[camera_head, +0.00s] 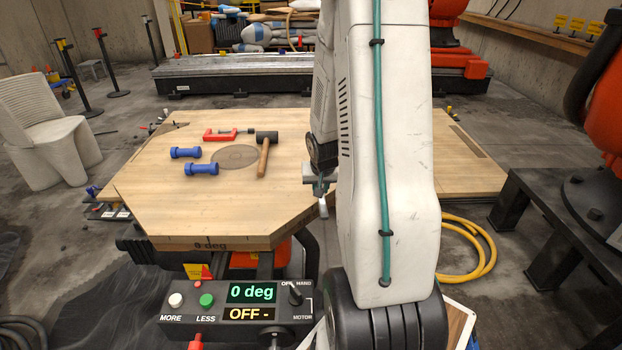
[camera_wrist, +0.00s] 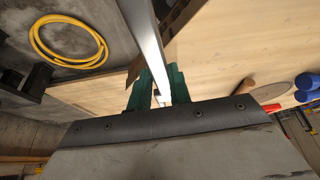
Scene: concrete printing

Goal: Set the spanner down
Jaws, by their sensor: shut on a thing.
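My gripper (camera_head: 320,187) is above the right part of the wooden table, partly hidden by my arm. In the wrist view its two green fingers (camera_wrist: 158,78) are shut on the spanner (camera_wrist: 146,40), a long silver bar running up between them and out of the top of the picture. In the head view only a short pale end of the spanner (camera_head: 323,209) shows below the fingers. The rest of it is hidden. Whether the spanner touches the wood is not clear from these views.
The wooden table (camera_head: 150,190) carries two blue dumbbells (camera_head: 202,169), a red clamp (camera_head: 220,135) and a mallet (camera_head: 264,158) left of my gripper. Bare wood lies in front of them. A control box (camera_head: 235,303) reads 0 deg and OFF. A yellow hose (camera_head: 470,272) lies on the floor right.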

